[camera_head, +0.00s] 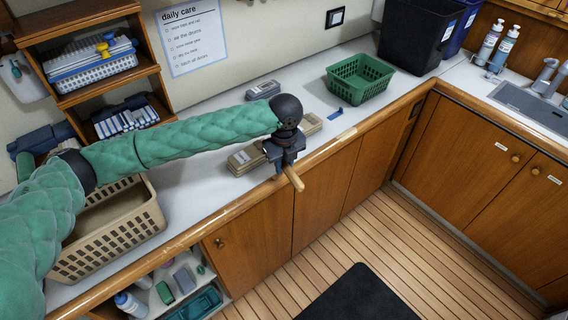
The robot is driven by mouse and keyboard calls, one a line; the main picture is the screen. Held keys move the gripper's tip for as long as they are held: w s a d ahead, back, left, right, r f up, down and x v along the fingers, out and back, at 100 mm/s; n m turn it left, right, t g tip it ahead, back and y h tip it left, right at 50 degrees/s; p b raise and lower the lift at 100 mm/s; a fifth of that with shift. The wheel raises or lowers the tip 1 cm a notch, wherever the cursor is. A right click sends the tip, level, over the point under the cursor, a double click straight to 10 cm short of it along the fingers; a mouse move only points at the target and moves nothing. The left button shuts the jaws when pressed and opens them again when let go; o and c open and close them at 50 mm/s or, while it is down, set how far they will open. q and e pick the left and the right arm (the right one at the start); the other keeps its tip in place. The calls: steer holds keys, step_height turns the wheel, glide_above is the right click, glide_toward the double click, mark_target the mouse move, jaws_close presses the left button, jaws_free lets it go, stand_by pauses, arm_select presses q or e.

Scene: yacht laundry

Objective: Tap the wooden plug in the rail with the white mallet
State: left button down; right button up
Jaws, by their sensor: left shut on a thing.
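My left gripper (283,162) is over the front edge of the counter. It is shut on a tan wooden handle (294,178) that sticks out past the rail toward the cabinet fronts. This looks like the handle of the mallet; I see no white head, which may be hidden by the gripper. The wooden rail (230,207) runs along the counter's front edge. A paler patch (346,134) on the rail, to the right of the gripper, may be the wooden plug; its height is hard to tell. The two are apart. My right gripper is out of view.
A green basket (359,79) and a small blue item (335,113) lie farther right. A beige basket (110,236) stands at left. The floor (345,238) before the cabinets is clear except for a dark mat (358,296).

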arm_select(q)
step_height(320, 180, down, 11)
steer(key=b, duration=0.4)
step_height(320, 180, up, 7)
steer(key=p, duration=0.5)
steer(key=shift+r, duration=0.2)
step_height(320, 180, up, 4)
steer(key=shift+b, duration=0.4)
steer(key=c, duration=1.8)
jaws_free()
jaws_close()
steer(key=shift+f, duration=0.35)
